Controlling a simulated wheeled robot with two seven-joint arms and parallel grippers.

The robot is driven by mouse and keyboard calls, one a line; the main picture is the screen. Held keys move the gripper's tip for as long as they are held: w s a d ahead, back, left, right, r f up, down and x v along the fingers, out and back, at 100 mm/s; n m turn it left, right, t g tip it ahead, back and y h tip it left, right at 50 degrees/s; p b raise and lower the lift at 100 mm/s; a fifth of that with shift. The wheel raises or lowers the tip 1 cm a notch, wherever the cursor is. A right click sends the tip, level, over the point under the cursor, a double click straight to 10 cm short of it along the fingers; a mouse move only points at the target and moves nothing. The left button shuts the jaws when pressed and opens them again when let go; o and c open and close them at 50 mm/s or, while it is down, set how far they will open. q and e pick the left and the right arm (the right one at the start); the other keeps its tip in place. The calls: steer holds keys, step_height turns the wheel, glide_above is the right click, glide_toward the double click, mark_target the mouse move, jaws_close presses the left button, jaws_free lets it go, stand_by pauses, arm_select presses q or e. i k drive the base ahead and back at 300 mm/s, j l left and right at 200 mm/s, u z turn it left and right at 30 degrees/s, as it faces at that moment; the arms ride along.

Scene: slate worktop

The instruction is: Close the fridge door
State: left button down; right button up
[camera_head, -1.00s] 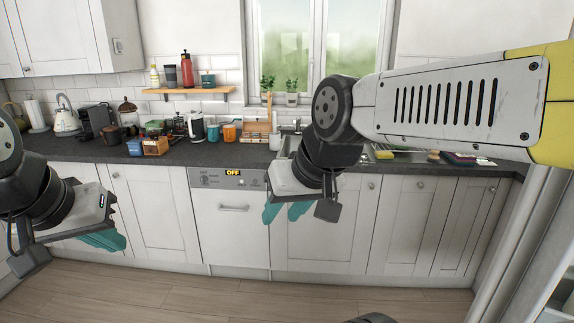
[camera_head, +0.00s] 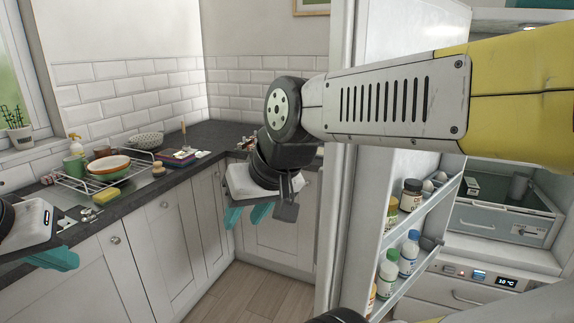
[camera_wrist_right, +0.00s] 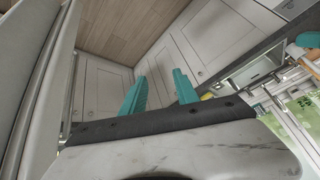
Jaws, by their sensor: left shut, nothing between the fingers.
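The fridge (camera_head: 500,245) is at the right of the head view, with its door (camera_head: 405,50) standing open. The door's inner side faces right, with bottles and jars on its shelves. My right gripper (camera_head: 248,216) is left of the door, in front of the lower cabinets. Its teal fingers are apart with nothing between them, as the right wrist view (camera_wrist_right: 160,92) also shows. My right arm crosses in front of the door and fridge. My left gripper (camera_head: 58,259) is at the left edge, shut and empty, partly out of view.
The worktop (camera_head: 200,150) runs along the left and back, with a dish rack (camera_head: 85,178) and a yellow sponge (camera_head: 105,194) on it. White cabinets (camera_head: 180,230) stand below. Some wooden floor (camera_head: 255,295) is clear left of the door.

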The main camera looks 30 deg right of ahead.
mark_target(356, 184)
steer(key=i+j+z, duration=0.1)
steer(key=z, duration=0.35)
steer(key=i+j+z, duration=0.2)
steer(key=z, duration=0.25)
steer(key=i+j+z, duration=0.2)
steer(key=z, duration=0.3)
steer(key=i+j+z, duration=0.1)
steer(key=j+z, duration=0.55)
steer(key=z, duration=0.25)
steer(key=i+j+z, duration=0.15)
steer(key=j+z, duration=0.25)
steer(key=j, duration=0.25)
steer(key=j+z, duration=0.45)
steer(key=j, duration=0.2)
steer(key=k+z, duration=0.15)
steer(key=z, duration=0.15)
